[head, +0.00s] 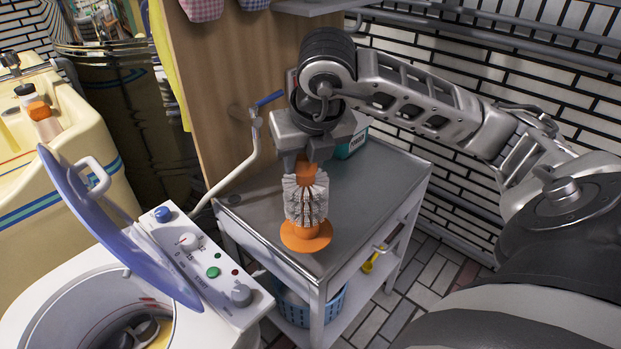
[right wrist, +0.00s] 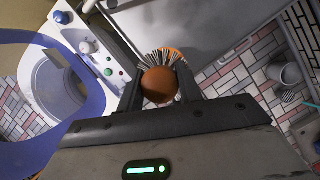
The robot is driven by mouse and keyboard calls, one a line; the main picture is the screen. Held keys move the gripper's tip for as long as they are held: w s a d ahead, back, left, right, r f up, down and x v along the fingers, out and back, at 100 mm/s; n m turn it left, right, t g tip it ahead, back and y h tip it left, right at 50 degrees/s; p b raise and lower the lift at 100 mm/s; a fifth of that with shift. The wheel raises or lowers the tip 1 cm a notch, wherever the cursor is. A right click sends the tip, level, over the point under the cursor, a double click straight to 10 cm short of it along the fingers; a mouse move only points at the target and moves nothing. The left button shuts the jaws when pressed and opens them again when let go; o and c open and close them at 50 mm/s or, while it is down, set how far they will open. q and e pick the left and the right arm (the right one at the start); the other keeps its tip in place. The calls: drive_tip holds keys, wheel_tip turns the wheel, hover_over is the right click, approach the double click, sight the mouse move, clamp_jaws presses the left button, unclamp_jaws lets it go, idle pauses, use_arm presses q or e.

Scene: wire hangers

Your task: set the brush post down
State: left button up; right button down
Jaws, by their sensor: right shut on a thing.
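The brush post (head: 305,205) has an orange top, a ring of pale bristles and a wide orange base. My right gripper (head: 305,160) is shut on its orange top and holds it upright. In the head view the base overlaps the front edge of the grey metal cart top (head: 345,200); I cannot tell whether it touches. In the right wrist view the orange knob of the brush post (right wrist: 159,84) sits between the fingers of my right gripper (right wrist: 160,92), with bristles fanned behind it. My left gripper is not in view.
A washing machine (head: 215,262) with its blue lid (head: 115,225) raised stands left of the cart. A teal box (head: 352,143) is at the cart's back. A blue basket (head: 312,303) sits on the lower shelf. A wooden panel and pipe stand behind. Most of the cart top is clear.

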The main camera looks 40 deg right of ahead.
drive_tip(key=shift+w+d+f, duration=0.15)
drive_tip(key=shift+d+f, duration=0.3)
drive_tip(key=shift+f, duration=0.1)
drive_tip(key=shift+w+d+f, duration=0.15)
drive_tip(key=shift+d+f, duration=0.25)
drive_tip(key=shift+f, duration=0.1)
drive_tip(key=shift+w+d+f, duration=0.1)
drive_tip(key=shift+f, duration=1.65)
drive_tip(key=c, duration=0.9)
unclamp_jaws()
drive_tip(key=shift+c, duration=0.2)
